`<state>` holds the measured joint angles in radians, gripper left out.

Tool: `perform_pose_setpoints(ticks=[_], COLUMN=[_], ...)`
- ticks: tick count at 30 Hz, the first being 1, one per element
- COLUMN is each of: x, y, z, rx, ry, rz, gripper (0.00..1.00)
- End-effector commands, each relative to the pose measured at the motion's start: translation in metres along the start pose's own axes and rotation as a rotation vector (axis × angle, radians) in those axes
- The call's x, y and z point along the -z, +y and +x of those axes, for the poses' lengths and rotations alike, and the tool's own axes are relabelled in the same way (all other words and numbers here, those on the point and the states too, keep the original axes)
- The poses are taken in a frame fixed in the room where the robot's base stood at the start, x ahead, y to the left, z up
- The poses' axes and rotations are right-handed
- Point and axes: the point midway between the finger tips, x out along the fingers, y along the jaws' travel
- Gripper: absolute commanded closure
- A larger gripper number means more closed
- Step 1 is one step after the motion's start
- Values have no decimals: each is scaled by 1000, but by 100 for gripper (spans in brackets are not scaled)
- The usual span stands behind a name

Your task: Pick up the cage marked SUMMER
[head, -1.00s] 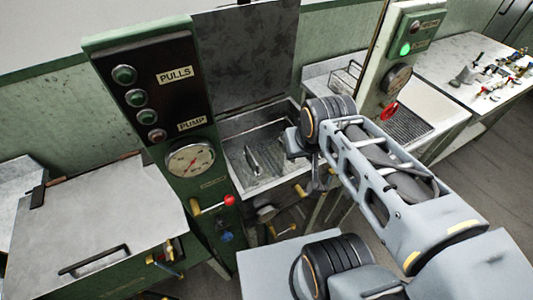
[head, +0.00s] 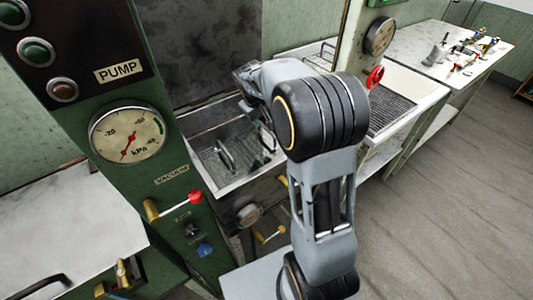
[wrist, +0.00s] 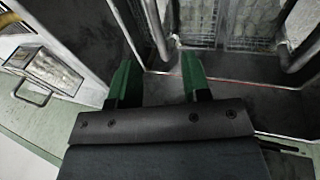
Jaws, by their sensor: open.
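In the wrist view my gripper (wrist: 160,84) is open, with two green fingers apart and nothing between them. A wire-mesh cage (wrist: 245,22) with pale contents and metal bars at its sides lies beyond the fingertips, apart from them. I can read no SUMMER mark on either. In the head view, handle-like dark metal pieces (head: 226,156) stand in the metal basin (head: 205,126); my arm hides part of the basin, and my fingers cannot be made out there.
The green panel with a vacuum gauge (head: 127,134) and red-knobbed lever (head: 194,197) stands left of the basin. A lidded unit (head: 75,235) is at lower left. Open floor lies lower right.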

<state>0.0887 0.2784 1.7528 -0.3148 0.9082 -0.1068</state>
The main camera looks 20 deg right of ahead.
Motion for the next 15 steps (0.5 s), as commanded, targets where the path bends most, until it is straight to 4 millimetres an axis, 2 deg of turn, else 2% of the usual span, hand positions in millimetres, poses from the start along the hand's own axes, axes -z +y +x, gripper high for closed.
perform_pose_setpoints(ticks=[1,6,15], x=[-1,-1,-1], y=[0,1,1], z=[10,34,52], rx=[1,1,1], ry=[-4,-2,-2], rz=[1,4,3], gripper=[56,56,56])
